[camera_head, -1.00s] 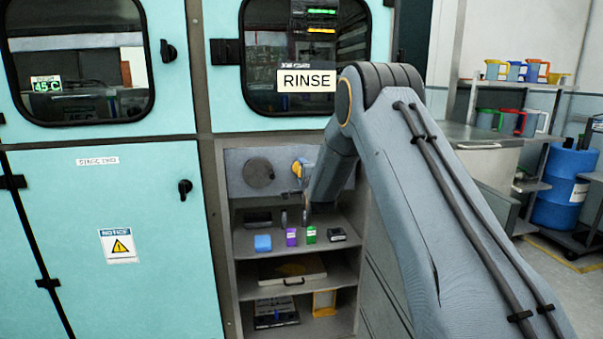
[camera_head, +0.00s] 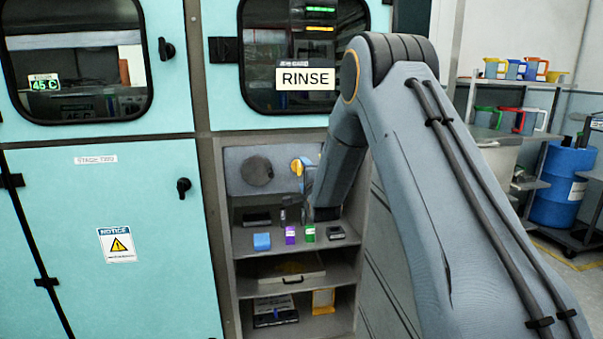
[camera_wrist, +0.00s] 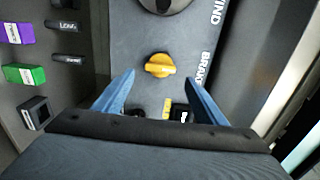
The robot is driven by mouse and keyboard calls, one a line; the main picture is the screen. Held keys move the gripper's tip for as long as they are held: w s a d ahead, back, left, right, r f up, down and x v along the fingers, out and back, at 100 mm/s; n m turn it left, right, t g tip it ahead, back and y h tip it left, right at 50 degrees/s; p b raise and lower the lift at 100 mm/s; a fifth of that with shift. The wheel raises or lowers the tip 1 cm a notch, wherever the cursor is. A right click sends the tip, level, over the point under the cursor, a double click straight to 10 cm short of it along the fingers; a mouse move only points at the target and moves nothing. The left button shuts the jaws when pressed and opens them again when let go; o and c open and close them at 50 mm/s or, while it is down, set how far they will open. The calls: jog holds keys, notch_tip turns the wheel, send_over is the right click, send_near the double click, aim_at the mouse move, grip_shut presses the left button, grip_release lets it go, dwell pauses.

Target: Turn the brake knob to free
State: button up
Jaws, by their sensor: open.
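The brake knob (camera_wrist: 160,66) is yellow and sits on a grey panel in the wrist view, beside white lettering that reads "BRAK", the rest cut off. In the head view the yellow knob (camera_head: 297,167) shows on the panel at the right, close to my arm. My gripper (camera_wrist: 158,78) is open. Its two blue fingers stand apart, one to each side of the knob's lower edge, and do not appear to touch it. A small yellow label (camera_wrist: 167,108) and a black one lie below the knob in the wrist view; their words are not readable.
A round dark dial (camera_head: 257,171) is left of the knob. The shelf (camera_head: 270,243) below holds a blue block (camera_head: 262,241), a purple block (camera_head: 290,234), a green block (camera_head: 310,233) and a black block (camera_head: 336,233). Cabinet walls border the niche.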

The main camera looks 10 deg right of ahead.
jog(key=shift+s, duration=1.1)
jog(key=shift+s, duration=0.1)
jog(key=s+f+n+g+p, duration=0.1)
jog(key=s+n+g+p, duration=0.3)
jog(key=s, duration=2.3)
jog(key=s+f+n+g+p, duration=0.2)
jog(key=s+n+g+p, duration=0.2)
jog(key=s+n+g, duration=1)
jog(key=s, duration=1.3)
jog(key=shift+s+a+p, duration=0.15)
jog(key=shift+a+p, duration=0.15)
jog(key=shift+a, duration=0.1)
